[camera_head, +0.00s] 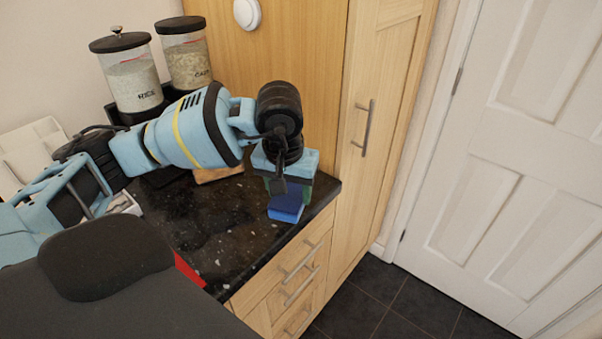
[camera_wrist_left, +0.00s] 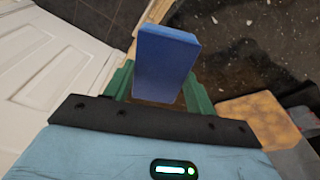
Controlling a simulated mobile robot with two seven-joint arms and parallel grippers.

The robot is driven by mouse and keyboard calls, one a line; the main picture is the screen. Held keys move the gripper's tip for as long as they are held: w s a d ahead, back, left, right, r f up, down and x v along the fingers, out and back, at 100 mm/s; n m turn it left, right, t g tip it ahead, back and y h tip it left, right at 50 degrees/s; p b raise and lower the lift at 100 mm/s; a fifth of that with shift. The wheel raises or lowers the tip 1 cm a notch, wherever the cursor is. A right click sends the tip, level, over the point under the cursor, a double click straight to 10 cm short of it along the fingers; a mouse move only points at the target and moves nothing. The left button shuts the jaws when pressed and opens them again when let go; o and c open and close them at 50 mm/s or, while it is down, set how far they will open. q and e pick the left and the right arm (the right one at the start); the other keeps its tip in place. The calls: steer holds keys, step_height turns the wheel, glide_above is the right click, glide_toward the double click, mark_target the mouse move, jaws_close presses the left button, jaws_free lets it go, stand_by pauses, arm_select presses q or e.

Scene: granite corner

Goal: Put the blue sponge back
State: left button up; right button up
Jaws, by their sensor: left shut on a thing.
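The blue sponge (camera_head: 286,206) shows below my left gripper (camera_head: 284,192), near the right end of the dark granite counter (camera_head: 207,228). In the left wrist view the sponge (camera_wrist_left: 165,62) stands out between the green fingers of my left gripper (camera_wrist_left: 160,88), which is shut on it. The head view does not show clearly whether the sponge touches the counter. My right gripper is not in view.
Two lidded jars, one of rice (camera_head: 133,80) and one beside it (camera_head: 187,55), stand at the back left. A tan block (camera_head: 218,173) lies behind my left arm. A tall wooden cupboard (camera_head: 300,70) borders the counter. The counter's front middle is clear.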

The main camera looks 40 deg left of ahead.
arm_select(q)
steer(key=w+a, duration=0.1)
steer(key=w, duration=0.2)
steer(key=w+a, duration=0.2)
steer(key=w, duration=0.2)
steer(key=w+a+f, duration=0.1)
steer(key=w, duration=0.2)
steer(key=shift+w+a, duration=0.3)
steer(key=shift+w, duration=0.1)
steer(key=shift+f+p, duration=0.4)
steer(key=shift+f, duration=1.4)
steer(key=shift+f, duration=0.2)
steer(key=o, duration=0.9)
steer(key=shift+r, duration=0.1)
steer(key=r, duration=0.4)
steer(key=s+r, duration=0.1)
steer(key=r, duration=0.7)
steer(key=shift+s+d+b, duration=0.3)
steer(key=shift+s, duration=0.1)
